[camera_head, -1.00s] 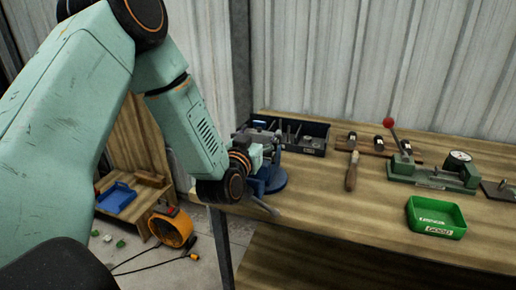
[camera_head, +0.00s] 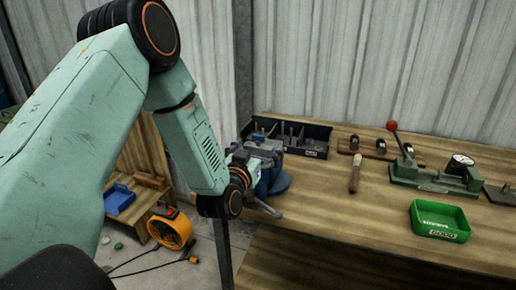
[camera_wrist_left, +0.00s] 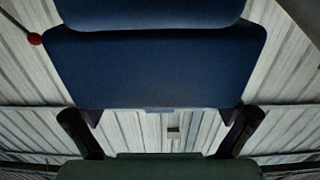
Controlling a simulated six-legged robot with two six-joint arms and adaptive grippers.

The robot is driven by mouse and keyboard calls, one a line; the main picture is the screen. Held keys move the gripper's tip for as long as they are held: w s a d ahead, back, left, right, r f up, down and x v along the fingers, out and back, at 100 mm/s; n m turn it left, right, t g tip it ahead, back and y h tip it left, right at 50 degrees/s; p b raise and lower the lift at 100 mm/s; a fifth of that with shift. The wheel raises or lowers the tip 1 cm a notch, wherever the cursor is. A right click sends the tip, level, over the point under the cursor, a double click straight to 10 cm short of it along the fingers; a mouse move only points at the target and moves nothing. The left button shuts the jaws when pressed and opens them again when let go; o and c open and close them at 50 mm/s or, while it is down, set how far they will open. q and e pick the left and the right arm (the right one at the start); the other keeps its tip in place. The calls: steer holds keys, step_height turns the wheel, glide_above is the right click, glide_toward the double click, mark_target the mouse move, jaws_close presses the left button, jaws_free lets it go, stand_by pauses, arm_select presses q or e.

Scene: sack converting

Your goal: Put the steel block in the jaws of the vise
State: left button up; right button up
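The blue vise (camera_head: 275,183) stands at the left end of the bench, with its grey handle (camera_head: 268,208) sticking out toward the front. My left gripper (camera_head: 249,166) is right at the vise and covers part of it. In the left wrist view the vise's blue body (camera_wrist_left: 155,68) fills the upper middle. There the two dark fingers of my left gripper (camera_wrist_left: 160,118) stand wide apart, with wall showing between them. I cannot make out the steel block; the jaws are largely hidden in the head view. My right gripper is not in view.
A dark divided bin (camera_head: 305,140) stands behind the vise. A wooden-handled tool (camera_head: 354,175), a press with a red knob (camera_head: 430,178) and a green tray (camera_head: 440,222) are on the bench (camera_head: 330,215). The bench's middle front is clear. An orange reel (camera_head: 170,232) is on the floor.

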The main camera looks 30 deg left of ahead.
arm_select(q)
steer(key=shift+w+d, duration=0.1)
steer(key=shift+d, duration=0.15)
steer(key=shift+a+r, duration=0.1)
steer(key=shift+a, duration=0.05)
steer(key=shift+a+r, duration=0.1)
steer(key=shift+r, duration=0.1)
steer(key=v, duration=1.2)
steer(key=shift+d+p, duration=0.2)
steer(key=shift+p, duration=0.2)
steer(key=shift+a, duration=0.1)
